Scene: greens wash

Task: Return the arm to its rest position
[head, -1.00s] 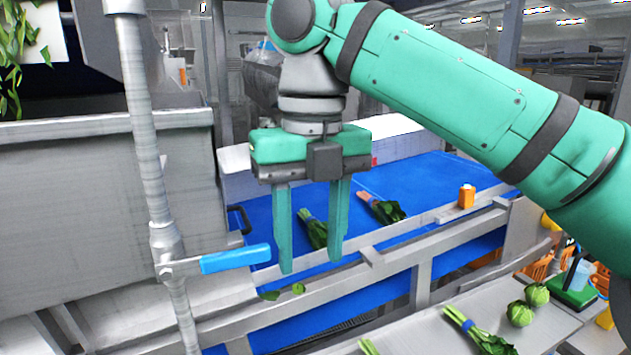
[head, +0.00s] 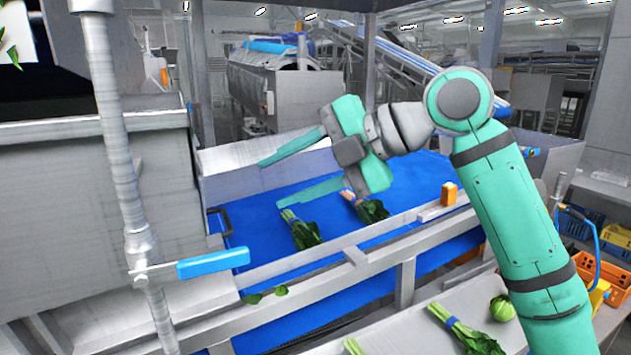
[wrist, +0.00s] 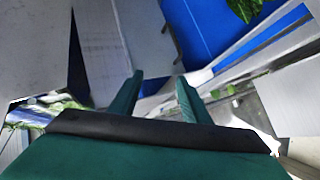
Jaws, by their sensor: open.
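My gripper (head: 285,172) is open and empty in the head view. Its two long green fingers point left, above the blue conveyor belt (head: 262,215). My green arm comes in from the lower right and bends at an elbow near the upper right. In the wrist view both fingers (wrist: 160,95) stand apart with nothing between them. Two leafy bunches, one on the left (head: 300,229) and one with a pinkish stem end (head: 366,207), lie on the belt below my gripper.
A pipe with a blue-handled valve (head: 213,262) stands in front at left, beside a steel tank (head: 90,215). An orange box (head: 449,194) sits on the belt's rail. A lower steel shelf holds a banded bunch (head: 465,330) and a green cabbage (head: 502,307). Crates (head: 600,270) stand at right.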

